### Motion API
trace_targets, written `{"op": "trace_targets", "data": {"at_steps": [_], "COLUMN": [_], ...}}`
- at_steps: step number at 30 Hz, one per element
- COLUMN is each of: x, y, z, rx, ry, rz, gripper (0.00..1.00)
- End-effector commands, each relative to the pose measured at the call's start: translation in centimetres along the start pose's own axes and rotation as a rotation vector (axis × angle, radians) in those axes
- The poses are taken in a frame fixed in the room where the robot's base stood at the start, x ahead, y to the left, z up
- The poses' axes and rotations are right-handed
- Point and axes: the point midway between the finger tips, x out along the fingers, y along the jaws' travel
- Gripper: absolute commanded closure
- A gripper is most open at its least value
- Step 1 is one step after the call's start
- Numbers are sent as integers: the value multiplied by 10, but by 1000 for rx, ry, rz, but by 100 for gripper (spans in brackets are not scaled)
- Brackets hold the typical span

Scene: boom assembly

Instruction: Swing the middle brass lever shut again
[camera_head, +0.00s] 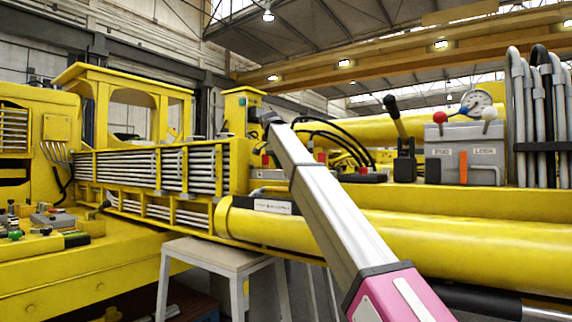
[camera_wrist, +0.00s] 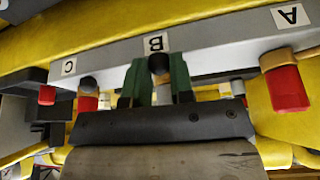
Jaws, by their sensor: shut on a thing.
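In the wrist view, a pale grey bar carries three labels, C on the left, B in the middle and A on the right. The middle brass lever (camera_wrist: 157,53) sits below label B, and little of it shows. My gripper (camera_wrist: 158,74) has its two green fingers on either side of it and is shut on it. The lever's grip and its exact angle are hidden by the fingers and the gripper body. Lever A has a red grip (camera_wrist: 287,88) at the right. Lever C has a red grip (camera_wrist: 47,95) at the left. In the head view, my arm hides the gripper's contact.
Black hoses (camera_head: 335,137) arch close beside my arm in the head view. A grey control box (camera_head: 462,150) with knobs and a black-handled lever (camera_head: 397,122) stand to the right. A thick yellow cylinder (camera_head: 440,240) runs below. A grey stool (camera_head: 208,252) stands in front.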

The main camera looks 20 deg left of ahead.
Motion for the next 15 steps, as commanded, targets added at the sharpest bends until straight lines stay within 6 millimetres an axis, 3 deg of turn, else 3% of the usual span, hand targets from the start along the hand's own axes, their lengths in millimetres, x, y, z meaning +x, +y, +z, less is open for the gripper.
{"op": "trace_targets", "data": {"at_steps": [15], "x": [1], "y": [-18], "z": [-3], "rx": [228], "ry": [-2], "rz": [97], "gripper": [100]}}
